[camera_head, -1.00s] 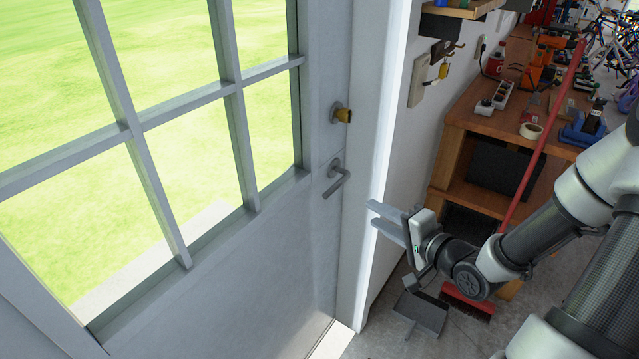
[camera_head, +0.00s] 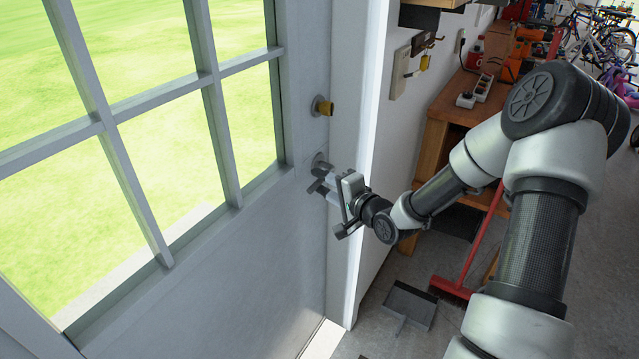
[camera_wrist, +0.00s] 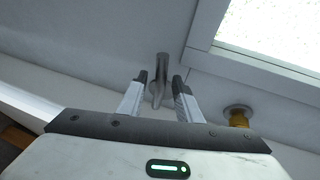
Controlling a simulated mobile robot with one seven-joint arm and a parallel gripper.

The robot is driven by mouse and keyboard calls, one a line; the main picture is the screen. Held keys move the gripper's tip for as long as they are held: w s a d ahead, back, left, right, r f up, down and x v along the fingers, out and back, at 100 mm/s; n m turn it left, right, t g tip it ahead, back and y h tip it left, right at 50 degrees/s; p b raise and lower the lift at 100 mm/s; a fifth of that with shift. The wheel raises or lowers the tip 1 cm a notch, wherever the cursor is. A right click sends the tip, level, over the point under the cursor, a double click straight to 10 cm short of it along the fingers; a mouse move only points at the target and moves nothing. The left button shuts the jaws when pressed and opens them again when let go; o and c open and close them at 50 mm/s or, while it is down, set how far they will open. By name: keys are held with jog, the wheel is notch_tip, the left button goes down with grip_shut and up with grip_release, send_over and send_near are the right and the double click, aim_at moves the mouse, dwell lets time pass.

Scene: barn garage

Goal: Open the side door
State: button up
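The side door (camera_head: 240,262) is white-grey with glass panes and appears shut in its frame. Its metal lever handle (camera_head: 320,165) is near the right edge, below a brass lock knob (camera_head: 323,106). My gripper (camera_head: 323,187) is at the handle and partly covers it. In the wrist view, my gripper (camera_wrist: 160,86) has its two fingers apart, with the metal handle (camera_wrist: 161,68) between them. A gap shows beside the handle, so the fingers are not closed on it. The lock knob (camera_wrist: 237,116) is at the right in that view.
A wooden workbench (camera_head: 437,130) stands along the wall to the right of the door. A red broom (camera_head: 452,288) and a grey dustpan (camera_head: 408,304) are on the floor near the door frame. Bicycles (camera_head: 597,35) stand at the far right.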

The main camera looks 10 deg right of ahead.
jog(key=shift+x, duration=0.75)
grip_shut()
